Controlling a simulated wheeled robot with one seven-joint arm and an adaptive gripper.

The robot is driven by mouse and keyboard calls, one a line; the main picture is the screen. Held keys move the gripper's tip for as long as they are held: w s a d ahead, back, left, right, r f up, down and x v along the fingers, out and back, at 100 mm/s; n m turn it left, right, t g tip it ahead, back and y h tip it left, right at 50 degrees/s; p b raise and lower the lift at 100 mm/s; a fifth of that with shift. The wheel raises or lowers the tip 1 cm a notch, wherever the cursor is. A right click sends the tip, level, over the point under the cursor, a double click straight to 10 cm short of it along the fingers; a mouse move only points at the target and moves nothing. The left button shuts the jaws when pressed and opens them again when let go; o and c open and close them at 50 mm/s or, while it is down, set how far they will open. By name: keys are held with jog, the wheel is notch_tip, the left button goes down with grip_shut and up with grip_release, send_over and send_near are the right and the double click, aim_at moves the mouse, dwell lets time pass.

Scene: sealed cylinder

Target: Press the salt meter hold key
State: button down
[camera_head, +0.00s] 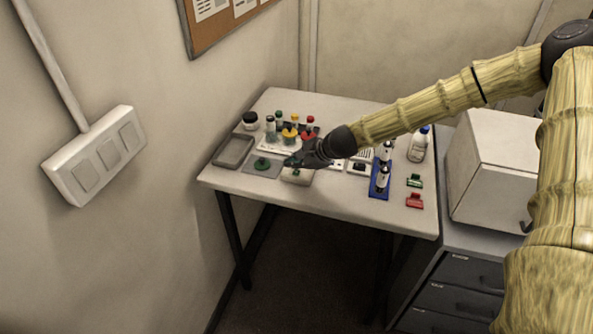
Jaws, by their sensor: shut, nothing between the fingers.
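My gripper (292,162) is dark and reaches in from the right over the middle of the white table. It is shut and empty, with its fingertips low above the small devices. A small cream block (297,177) with a green spot on top sits just below the gripper and is partly covered by it. A small white device with a dark face (359,167) stands right of the gripper. I cannot tell for certain which of these is the salt meter, and no hold key can be made out. Whether the fingertips touch anything cannot be told.
A grey tray (233,150) and a grey plate with a green knob (262,164) lie left. Several small bottles (280,122) stand behind. A blue rack (380,180), white bottle (419,144), green clip (415,181) and red clip (414,201) are right. The table's front strip is clear.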

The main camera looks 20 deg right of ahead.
aim_at(295, 173)
jog(key=shift+r, duration=0.1)
jog(key=shift+r+p, duration=1.85)
jog(key=shift+r, duration=0.55)
